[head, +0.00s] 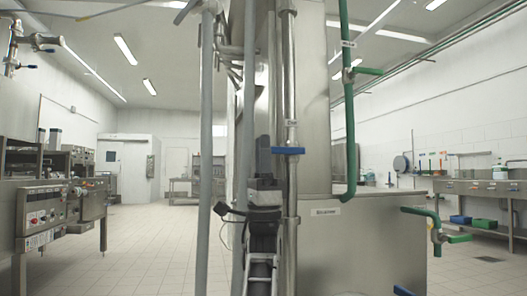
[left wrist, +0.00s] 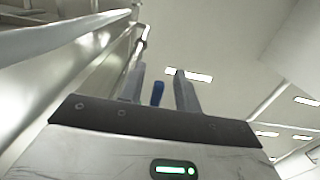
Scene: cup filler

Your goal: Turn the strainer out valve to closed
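A blue valve handle (head: 288,150) sits crosswise on a vertical steel pipe (head: 291,95), with a small label above it that I cannot read clearly. The steel tank (head: 350,250) beside it carries a label that seems to read "Strainer" (head: 325,211). My left gripper (head: 265,150) points upward at the handle's left end. In the left wrist view, its two fingers (left wrist: 160,90) are apart, and the blue handle (left wrist: 157,93) shows between them with gaps on both sides. I see no contact. My right gripper is not in view.
A grey vertical pipe (head: 205,150) stands left of my left arm. A green pipe (head: 349,120) with a green handle (head: 368,71) runs down at right. Another green valve handle (head: 459,238) and a blue handle (head: 402,291) are lower right. The tiled floor (head: 130,250) at left is clear.

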